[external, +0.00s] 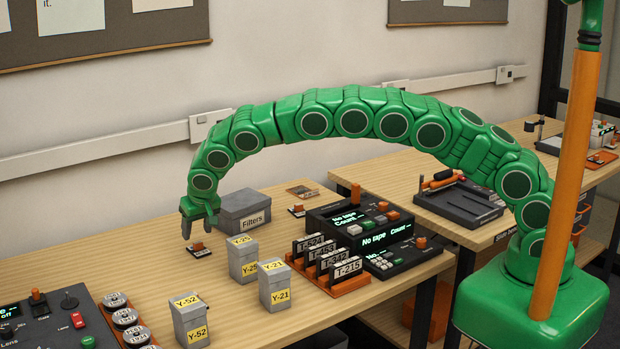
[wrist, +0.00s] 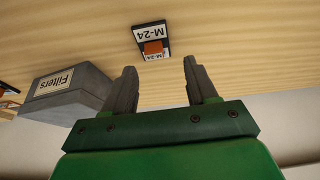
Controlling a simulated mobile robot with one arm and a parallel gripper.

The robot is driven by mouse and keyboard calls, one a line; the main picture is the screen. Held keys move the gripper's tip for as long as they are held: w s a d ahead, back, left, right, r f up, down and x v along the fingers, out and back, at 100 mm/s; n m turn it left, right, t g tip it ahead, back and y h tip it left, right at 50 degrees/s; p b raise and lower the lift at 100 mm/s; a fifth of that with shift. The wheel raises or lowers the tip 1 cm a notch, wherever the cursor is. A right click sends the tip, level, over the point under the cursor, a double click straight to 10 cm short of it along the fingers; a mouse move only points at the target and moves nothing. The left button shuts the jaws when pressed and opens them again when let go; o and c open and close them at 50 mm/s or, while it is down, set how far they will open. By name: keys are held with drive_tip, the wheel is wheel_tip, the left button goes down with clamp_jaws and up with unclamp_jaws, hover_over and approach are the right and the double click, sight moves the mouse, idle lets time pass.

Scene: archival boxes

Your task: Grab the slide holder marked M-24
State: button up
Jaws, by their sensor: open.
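The slide holder marked M-24 (wrist: 151,35) is a small dark piece with white labels and an orange block, lying flat on the wooden table. Its lettering reads upside down in the wrist view. In the external view it looks like the small dark piece with an orange top (external: 198,251) below my gripper, its text too small to read there. My gripper (external: 198,226) is open and empty, pointing down above the holder and apart from it. In the wrist view the two fingers (wrist: 160,70) are spread, with the holder beyond their tips and roughly between them.
A grey Filters box (external: 244,212) stands close beside my gripper; it also shows in the wrist view (wrist: 65,92). Grey boxes marked Y-25 (external: 243,265), Y-21 (external: 274,288) and Y-52 (external: 190,322) stand nearer the camera. A rack (external: 335,284) of labelled cards is to the right.

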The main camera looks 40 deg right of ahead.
sight(198, 242)
drive_tip(key=x, duration=0.3)
drive_tip(key=shift+d+f, duration=0.25)
drive_tip(key=shift+d, duration=0.15)
drive_tip(key=shift+x, duration=0.8)
clamp_jaws()
